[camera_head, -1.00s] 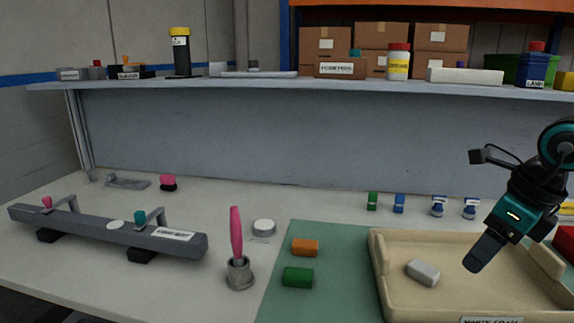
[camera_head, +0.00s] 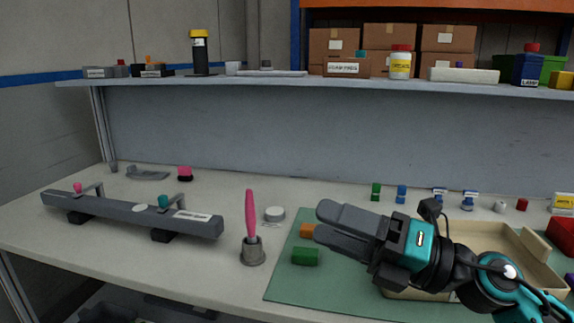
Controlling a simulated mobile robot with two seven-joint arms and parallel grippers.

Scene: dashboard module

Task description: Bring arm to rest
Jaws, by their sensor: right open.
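My right arm reaches in from the lower right. My right gripper (camera_head: 334,228) points left above the green mat (camera_head: 283,283), with its two fingers apart and nothing seen between them. Its fingertips show beside an orange block (camera_head: 307,231), partly overlapping it in the picture; I cannot tell if they touch. A green block (camera_head: 305,257) lies on the mat just below the fingers. The arm hides much of the beige tray (camera_head: 513,243), and the white block seen earlier in it is hidden. My left gripper is not in view.
A grey bar with clamps (camera_head: 125,212) lies at the left. A pink-handled tool stands in a grey holder (camera_head: 253,253), near a white round piece (camera_head: 274,214). Small green and blue parts (camera_head: 401,194) stand behind the arm. A shelf (camera_head: 330,84) runs above the bench.

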